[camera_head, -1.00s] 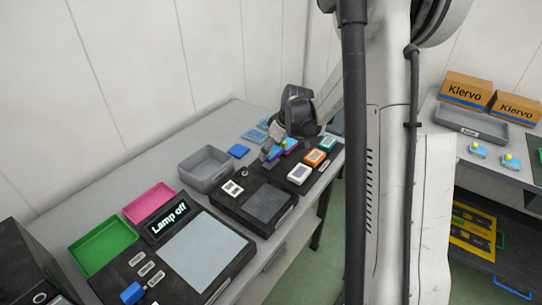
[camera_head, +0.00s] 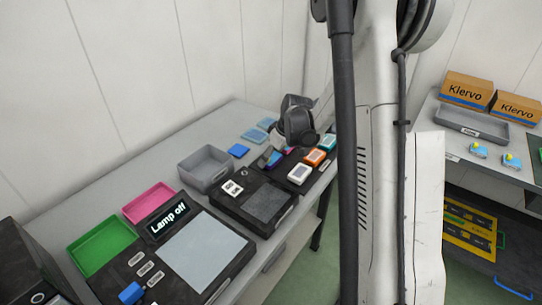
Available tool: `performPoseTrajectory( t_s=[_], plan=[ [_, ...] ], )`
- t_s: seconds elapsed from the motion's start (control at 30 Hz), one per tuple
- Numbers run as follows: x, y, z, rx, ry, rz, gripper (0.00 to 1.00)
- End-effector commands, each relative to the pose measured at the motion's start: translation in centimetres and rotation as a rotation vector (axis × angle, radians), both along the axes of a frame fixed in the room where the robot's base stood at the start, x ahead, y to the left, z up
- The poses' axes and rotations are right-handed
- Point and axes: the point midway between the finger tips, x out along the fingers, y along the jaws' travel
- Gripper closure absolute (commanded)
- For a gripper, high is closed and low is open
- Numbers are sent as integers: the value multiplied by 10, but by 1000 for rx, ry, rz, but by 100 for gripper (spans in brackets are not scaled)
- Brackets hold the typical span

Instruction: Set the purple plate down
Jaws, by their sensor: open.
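The purple plate (camera_head: 275,158) is a small patch of purple and blue on the dark rack at the far end of the bench. My gripper (camera_head: 270,150) is just above and beside it, small and partly hidden by my dark wrist links. The jaws are open. Whether a fingertip still touches the plate cannot be made out. White, orange and teal blocks (camera_head: 299,173) (camera_head: 315,157) (camera_head: 327,143) stand in a row to the right of the plate.
A grey bin (camera_head: 206,170), a blue block (camera_head: 238,150) and light-blue pieces (camera_head: 257,134) lie left of the rack. Nearer are a dark unit with a grey pad (camera_head: 268,203), a "Lamp off" panel (camera_head: 168,219), and pink (camera_head: 149,202) and green (camera_head: 102,247) trays.

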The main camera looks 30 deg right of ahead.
Motion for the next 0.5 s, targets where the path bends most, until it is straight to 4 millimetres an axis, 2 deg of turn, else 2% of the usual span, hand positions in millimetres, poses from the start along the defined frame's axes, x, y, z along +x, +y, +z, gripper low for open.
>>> performPoseTrajectory(
  t_s=[0.17, 0.5],
  plan=[
    [-5, -2, 15, 0, 0, -1, 30],
    [-27, -12, 73, 0, 0, -1, 30]
  ],
)
